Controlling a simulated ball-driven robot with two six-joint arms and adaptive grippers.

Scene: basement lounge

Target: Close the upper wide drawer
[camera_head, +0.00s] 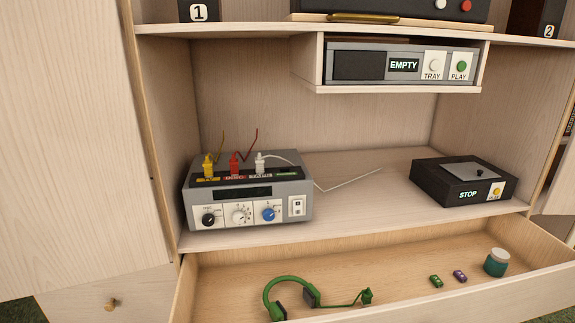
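The upper wide drawer (222,278) is pulled open at the bottom of the view, below the shelf of the wooden cabinet. Its light wood interior shows, and its front runs along the lower right, cut off by the picture edge. Green headphones (285,283) with a cable lie inside at the left. A small green car (435,281), a purple car (459,276) and a teal jar with a pale lid (496,262) are in its right part. Neither of my grippers is in view.
A grey amplifier box (248,196) with coloured plugs and a black turntable (463,181) stand on the shelf above. A grey player (402,64) sits in an upper compartment. A small closed drawer with a knob (112,304) is at lower left.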

